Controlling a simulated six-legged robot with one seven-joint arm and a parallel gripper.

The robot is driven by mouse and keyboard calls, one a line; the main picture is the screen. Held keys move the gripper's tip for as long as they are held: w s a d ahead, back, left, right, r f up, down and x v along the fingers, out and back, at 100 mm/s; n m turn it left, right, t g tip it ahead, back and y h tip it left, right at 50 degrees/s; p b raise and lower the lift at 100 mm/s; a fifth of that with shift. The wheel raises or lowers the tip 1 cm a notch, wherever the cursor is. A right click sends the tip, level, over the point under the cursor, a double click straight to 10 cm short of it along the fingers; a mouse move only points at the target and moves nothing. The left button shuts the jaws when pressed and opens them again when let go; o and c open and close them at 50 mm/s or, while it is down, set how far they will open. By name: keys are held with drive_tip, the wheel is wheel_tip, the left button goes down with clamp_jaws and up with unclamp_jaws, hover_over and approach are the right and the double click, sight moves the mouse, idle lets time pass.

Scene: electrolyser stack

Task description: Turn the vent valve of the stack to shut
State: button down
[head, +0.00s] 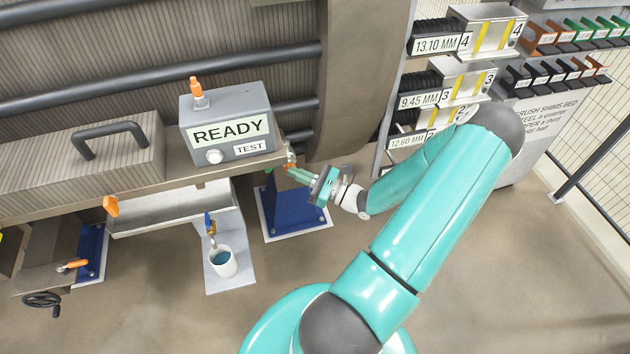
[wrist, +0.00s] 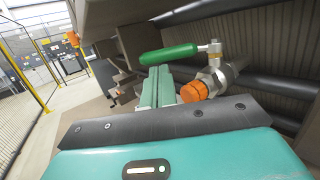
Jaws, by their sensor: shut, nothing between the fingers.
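In the wrist view a valve with a long green lever handle (wrist: 168,54) on a steel stem sits just ahead of my gripper (wrist: 158,76). Its metal body (wrist: 216,76) carries an orange cap (wrist: 193,91) to the right of my fingers. The lever lies roughly crosswise in that view. My teal fingers are shut and empty, with their tips close to the lever's underside; I cannot tell whether they touch it. In the head view my gripper (head: 299,176) is at the bench's right end, by the small valve fitting (head: 290,154); its lever is not clear there.
A grey box (head: 230,130) reading READY and TEST stands on the bench above my gripper. A blue-handled tap (head: 209,224) is over a white cup (head: 223,262) at lower left. A rack of labelled blocks (head: 463,85) stands to the right. Open floor lies below.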

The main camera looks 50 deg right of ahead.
drive_tip(key=shift+x, duration=1.75)
